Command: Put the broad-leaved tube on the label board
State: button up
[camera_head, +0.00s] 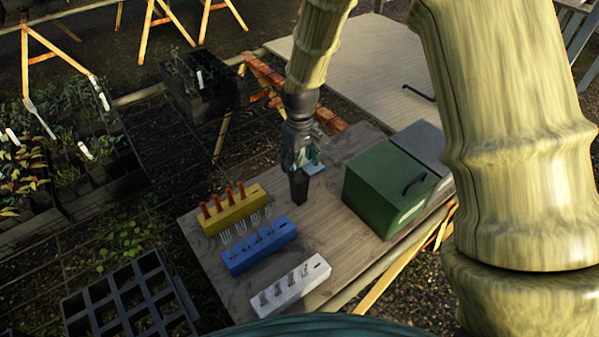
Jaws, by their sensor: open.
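A dark square tube (299,189) stands upright on the wooden table directly below my gripper. Green leaves (312,153) show among the gripper's fingers, too small and covered to tell how broad they are. My gripper (302,165) points down at the top of the tube and is open. I cannot tell whether its fingers touch the tube. A small pale blue flat piece (316,168), perhaps the label board, lies just behind and right of the tube, partly hidden by the gripper.
On the table (325,225) stand a yellow block (233,213) with red-handled tools, a blue block (259,251) with forks and a white block (291,290) with small tools. A green box (385,195) and a grey box (425,145) stand at right. Crates of plants (75,165) lie left.

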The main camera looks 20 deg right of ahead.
jog(key=shift+r+b, duration=0.5)
jog(key=shift+r, duration=2.25)
